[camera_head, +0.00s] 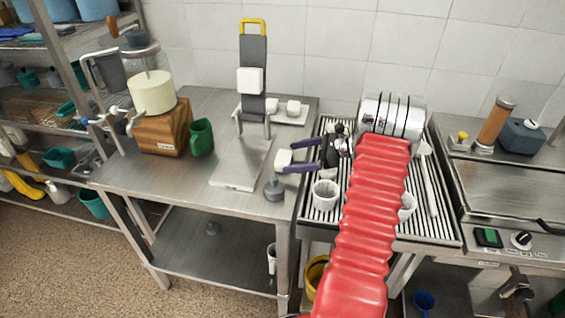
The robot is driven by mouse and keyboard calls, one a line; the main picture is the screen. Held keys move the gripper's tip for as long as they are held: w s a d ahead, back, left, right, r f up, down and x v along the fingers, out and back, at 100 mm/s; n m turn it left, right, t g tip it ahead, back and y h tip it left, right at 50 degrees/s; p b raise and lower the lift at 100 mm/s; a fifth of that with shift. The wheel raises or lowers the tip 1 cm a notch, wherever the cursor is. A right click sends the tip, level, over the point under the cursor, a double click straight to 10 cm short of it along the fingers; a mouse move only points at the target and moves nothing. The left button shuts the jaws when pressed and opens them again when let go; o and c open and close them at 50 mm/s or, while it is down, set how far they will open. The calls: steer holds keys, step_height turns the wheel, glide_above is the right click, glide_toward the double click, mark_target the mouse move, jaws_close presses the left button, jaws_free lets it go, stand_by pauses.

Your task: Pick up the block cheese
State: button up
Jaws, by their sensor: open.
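A small white block (283,157), which looks like the block cheese, shows at the fingertips of my gripper (282,160). The gripper reaches left over the right edge of the steel table (225,195), with its two purple fingers apart. The block appears between or just beyond the tips. I cannot tell whether it touches either finger or how high the tips are. Similar white pieces sit on a pale board (289,117) behind, and another is on the grey upright stand (253,55).
A wooden block (163,130) carries a cream cylinder (152,92), with a green jug (202,138) beside it. A grey weight (274,188) stands near the gripper. A white cup (325,195) is on the slatted rack (432,222). The table's front middle is clear.

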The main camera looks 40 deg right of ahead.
mark_target(291, 157)
steer(key=shift+x, duration=2.3)
steer(key=shift+c, duration=0.5)
steer(key=c, duration=1.2)
